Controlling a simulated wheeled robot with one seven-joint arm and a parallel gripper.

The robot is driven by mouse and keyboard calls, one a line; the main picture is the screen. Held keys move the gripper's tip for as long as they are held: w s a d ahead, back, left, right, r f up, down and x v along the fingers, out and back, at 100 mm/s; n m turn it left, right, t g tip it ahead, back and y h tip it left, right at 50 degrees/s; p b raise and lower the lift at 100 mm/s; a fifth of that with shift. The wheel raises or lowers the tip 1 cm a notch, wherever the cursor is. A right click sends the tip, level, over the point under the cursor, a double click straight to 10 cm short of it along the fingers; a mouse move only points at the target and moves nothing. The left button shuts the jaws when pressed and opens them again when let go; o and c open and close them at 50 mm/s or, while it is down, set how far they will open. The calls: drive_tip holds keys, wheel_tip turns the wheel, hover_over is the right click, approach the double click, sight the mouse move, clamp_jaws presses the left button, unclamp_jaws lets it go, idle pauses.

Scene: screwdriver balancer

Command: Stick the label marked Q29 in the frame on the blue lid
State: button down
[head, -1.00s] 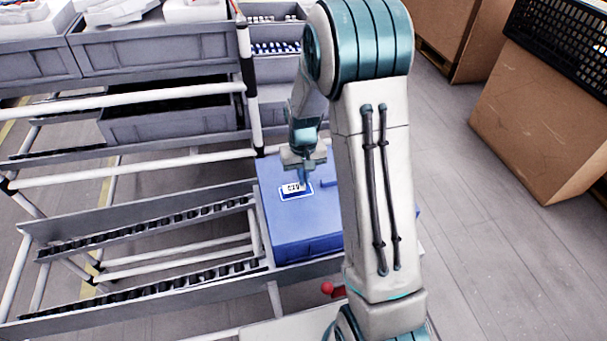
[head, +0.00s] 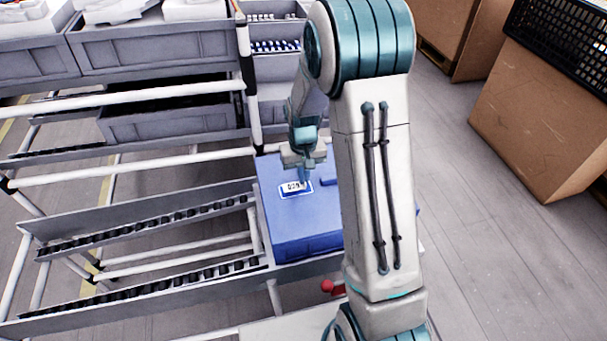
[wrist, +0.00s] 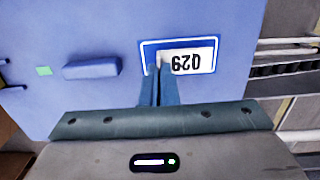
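The white label marked Q29 (wrist: 190,62) reads upside down in the wrist view. It lies over the white-outlined frame (wrist: 142,52) on the blue lid (wrist: 100,25), with a dark blue strip of the frame showing along its far side. My gripper (wrist: 160,68) has its narrow blue fingers nearly together on the label's left end and hides that corner. In the head view the label (head: 294,187) also appears inside the frame, below my gripper (head: 306,180). I cannot tell whether the label is pressed flat or slightly above the lid.
A raised blue handle (wrist: 92,67) stands on the lid left of the frame in the wrist view. The blue box (head: 305,240) sits at the end of a roller rack (head: 150,235). Grey bins (head: 160,50) stand behind, and a cardboard box (head: 535,125) stands at right.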

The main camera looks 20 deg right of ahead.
drive_tip(key=shift+f+b, duration=0.55)
drive_tip(key=shift+f, duration=0.1)
idle(1.2)
drive_tip(key=c, duration=1.6)
unclamp_jaws()
drive_tip(key=r, duration=0.9)
drive_tip(key=r+p, duration=0.1)
drive_tip(key=r, duration=0.3)
drive_tip(key=shift+w+r, duration=0.3)
drive_tip(key=shift+r, duration=0.1)
